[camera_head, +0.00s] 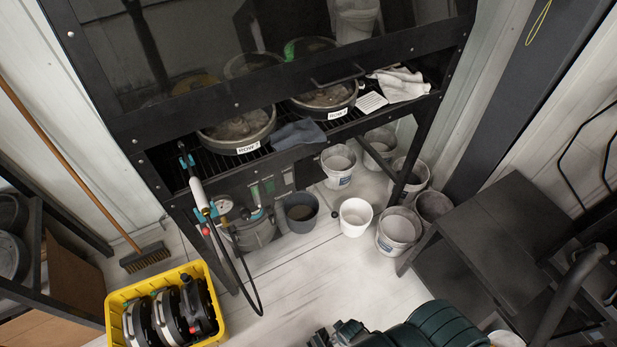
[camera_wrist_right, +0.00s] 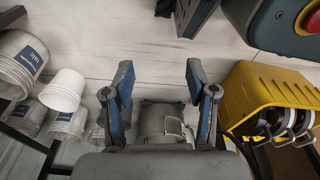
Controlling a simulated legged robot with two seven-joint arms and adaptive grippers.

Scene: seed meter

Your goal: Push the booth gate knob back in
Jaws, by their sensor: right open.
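The dark-framed booth (camera_head: 290,105) stands at the top of the head view, with a glass front panel and a dark bar handle (camera_head: 337,76) on its lower edge. I cannot make out the gate knob for certain in either view. In the right wrist view my right gripper (camera_wrist_right: 158,82) is open, with two blue-padded fingers spread and nothing between the tips. A grey metal pot (camera_wrist_right: 160,122) shows beyond and below the fingers; I see no contact. My left gripper is not in view.
Pans (camera_head: 238,130) and cloths sit on the booth's rack. A spray wand with a hose (camera_head: 198,195) hangs at its left front. Several buckets (camera_head: 356,217) stand below. A yellow crate (camera_head: 120,297) holds reels at lower left. A dark step stand (camera_head: 500,225) is at right.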

